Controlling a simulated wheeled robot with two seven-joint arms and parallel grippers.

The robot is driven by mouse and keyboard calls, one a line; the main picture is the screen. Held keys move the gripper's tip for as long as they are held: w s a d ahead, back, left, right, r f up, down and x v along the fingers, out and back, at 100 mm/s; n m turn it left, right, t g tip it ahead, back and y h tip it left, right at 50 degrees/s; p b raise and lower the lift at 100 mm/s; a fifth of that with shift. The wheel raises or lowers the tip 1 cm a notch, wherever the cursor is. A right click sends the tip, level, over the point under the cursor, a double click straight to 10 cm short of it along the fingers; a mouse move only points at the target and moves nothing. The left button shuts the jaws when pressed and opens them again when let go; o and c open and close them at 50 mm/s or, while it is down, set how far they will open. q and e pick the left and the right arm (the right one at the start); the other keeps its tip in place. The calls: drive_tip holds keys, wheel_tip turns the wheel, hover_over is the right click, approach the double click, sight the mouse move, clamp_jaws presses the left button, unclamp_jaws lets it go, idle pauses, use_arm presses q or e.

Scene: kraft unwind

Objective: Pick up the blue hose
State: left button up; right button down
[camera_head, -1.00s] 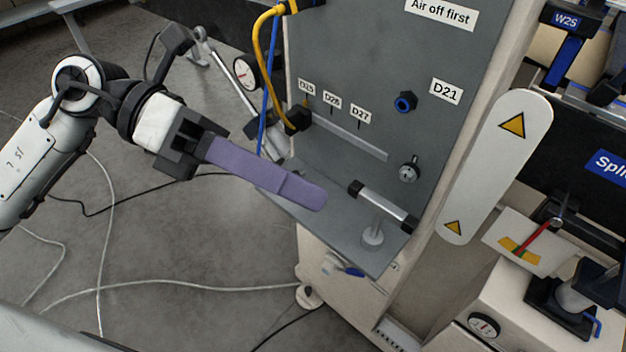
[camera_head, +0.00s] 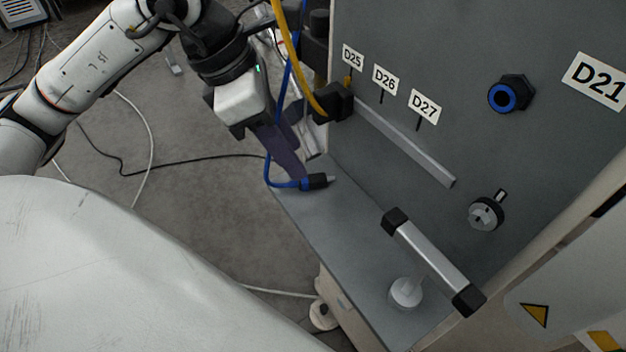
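The blue hose (camera_head: 268,168) hangs beside the yellow hose and curls at the bottom. Its black end fitting (camera_head: 315,182) lies at the left edge of the grey shelf. My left gripper (camera_head: 298,160) comes down from the upper left with purple fingers. Two fingers show with a gap between them, so it looks open. The tip of the nearer finger is just above the hose's lower bend, close to the end fitting. I cannot tell whether it touches the hose. The finger hides part of the hose. My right gripper is not in view.
The grey panel (camera_head: 420,70) stands right of the gripper, with a blue-ringed port (camera_head: 508,94), a knob (camera_head: 486,213) and a ledge (camera_head: 405,140). A yellow hose (camera_head: 292,55) runs close to the gripper.

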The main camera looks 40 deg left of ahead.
sight(312, 181)
use_arm(q)
drive_tip(key=x, duration=0.5)
drive_tip(key=shift+s+d+f+b, duration=0.1)
drive_tip(key=shift+s+f+b, duration=0.1)
drive_tip(key=shift+b, duration=0.15)
drive_tip(key=shift+c, duration=0.3)
clamp_jaws()
